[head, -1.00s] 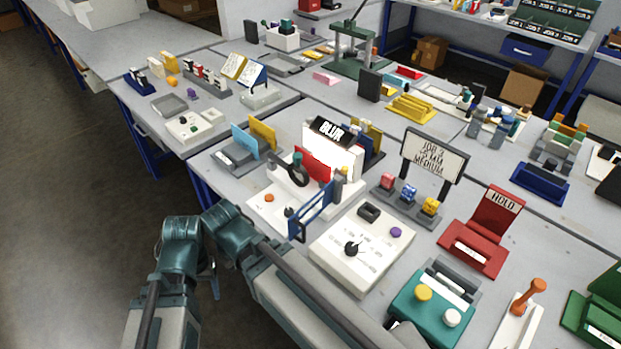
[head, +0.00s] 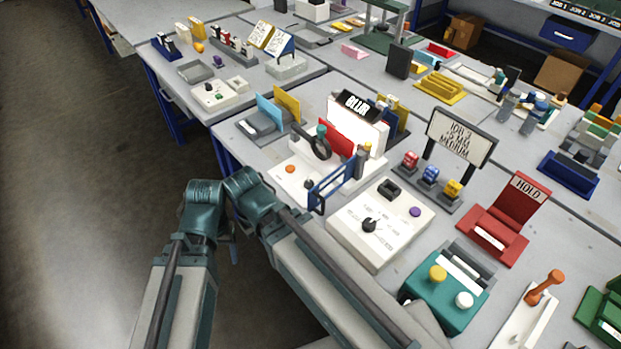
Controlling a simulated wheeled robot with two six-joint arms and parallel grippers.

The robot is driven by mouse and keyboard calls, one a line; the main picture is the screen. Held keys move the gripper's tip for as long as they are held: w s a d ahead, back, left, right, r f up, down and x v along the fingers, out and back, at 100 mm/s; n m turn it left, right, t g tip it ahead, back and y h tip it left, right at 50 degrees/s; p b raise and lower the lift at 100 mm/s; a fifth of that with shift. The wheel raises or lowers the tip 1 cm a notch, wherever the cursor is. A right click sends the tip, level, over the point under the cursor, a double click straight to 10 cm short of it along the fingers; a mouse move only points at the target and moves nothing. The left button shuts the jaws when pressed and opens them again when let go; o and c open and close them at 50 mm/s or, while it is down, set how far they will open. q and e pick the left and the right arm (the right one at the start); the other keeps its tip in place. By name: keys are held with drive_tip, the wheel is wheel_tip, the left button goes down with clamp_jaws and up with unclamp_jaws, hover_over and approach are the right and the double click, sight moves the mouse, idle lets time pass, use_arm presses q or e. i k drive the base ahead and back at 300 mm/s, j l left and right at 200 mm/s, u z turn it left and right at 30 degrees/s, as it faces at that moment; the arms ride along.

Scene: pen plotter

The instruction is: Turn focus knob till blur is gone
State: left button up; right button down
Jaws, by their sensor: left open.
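A black sign reading BLUR (head: 356,103) tops a bright white screen (head: 350,129). Before it is a white base (head: 288,170) with a black ring (head: 317,146), an orange button (head: 290,169) and a small dark knob (head: 308,184), partly beside a blue frame (head: 333,180). A white panel (head: 350,240) to the right has a black pointer dial (head: 370,225). No label shows which is the focus knob. My left arm bends at the table's near edge, apart from these knobs. My left gripper is open; its fingertips are hard to make out. My right gripper is not in view.
A JOB 3 sign (head: 459,139) stands behind red, blue and yellow blocks. A red HOLD stand (head: 499,220) and a teal box (head: 447,289) with yellow and white buttons are at the right. Floor is open at the left.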

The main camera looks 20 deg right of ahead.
sight(309, 184)
drive_tip(key=i+j, duration=0.1)
drive_tip(key=j, duration=0.65)
drive_tip(key=z, duration=1.65)
